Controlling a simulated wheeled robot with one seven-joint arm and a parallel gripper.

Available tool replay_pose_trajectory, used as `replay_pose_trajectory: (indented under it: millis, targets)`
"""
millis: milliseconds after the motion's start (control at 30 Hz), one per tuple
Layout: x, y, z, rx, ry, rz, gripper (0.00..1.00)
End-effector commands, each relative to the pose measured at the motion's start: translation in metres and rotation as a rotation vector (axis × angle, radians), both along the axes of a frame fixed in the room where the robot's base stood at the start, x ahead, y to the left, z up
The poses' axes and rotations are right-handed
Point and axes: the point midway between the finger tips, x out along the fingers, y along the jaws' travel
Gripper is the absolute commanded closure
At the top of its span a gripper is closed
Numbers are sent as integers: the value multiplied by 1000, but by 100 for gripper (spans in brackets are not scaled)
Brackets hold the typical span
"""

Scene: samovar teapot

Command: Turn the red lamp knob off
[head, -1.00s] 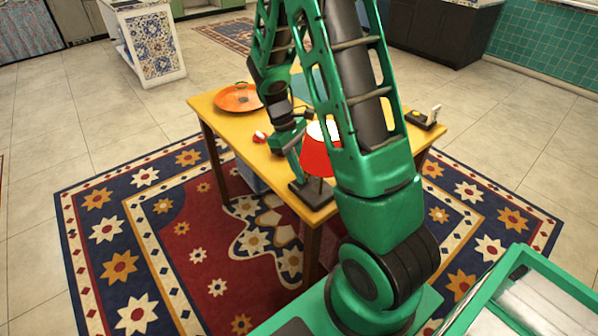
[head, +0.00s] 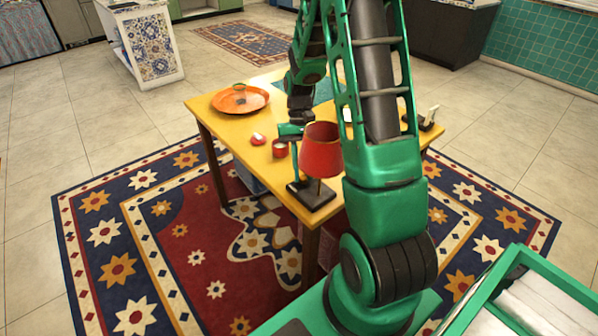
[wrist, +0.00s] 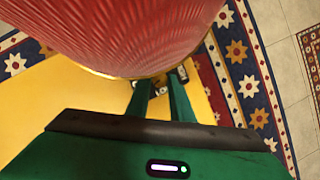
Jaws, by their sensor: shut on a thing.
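The red lamp (head: 321,152) stands on the near corner of the yellow table, on a dark square base (head: 318,197). Its shade looks dull and unlit. My gripper (head: 297,182) reaches down on the left of the shade, with its tips low at the base. In the wrist view the red shade (wrist: 120,35) fills the upper left, and my gripper (wrist: 161,86) reaches beneath its rim. The fingers are close together on a small part at the base, taken to be the knob, which is mostly hidden.
An orange tray (head: 238,100) lies at the table's far left. A small red cup (head: 280,149) and a small red-and-white object (head: 257,139) sit left of the lamp. A dark object (head: 428,121) is at the right edge. The yellow table (head: 222,130) is clear at front left.

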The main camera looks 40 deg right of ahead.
Motion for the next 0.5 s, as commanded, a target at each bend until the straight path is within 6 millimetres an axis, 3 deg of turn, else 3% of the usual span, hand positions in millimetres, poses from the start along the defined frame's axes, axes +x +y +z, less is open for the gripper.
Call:
replay_pose_trajectory:
  millis: [500]
  targets:
    - [2, -1, 0, 0, -7, -117, 100]
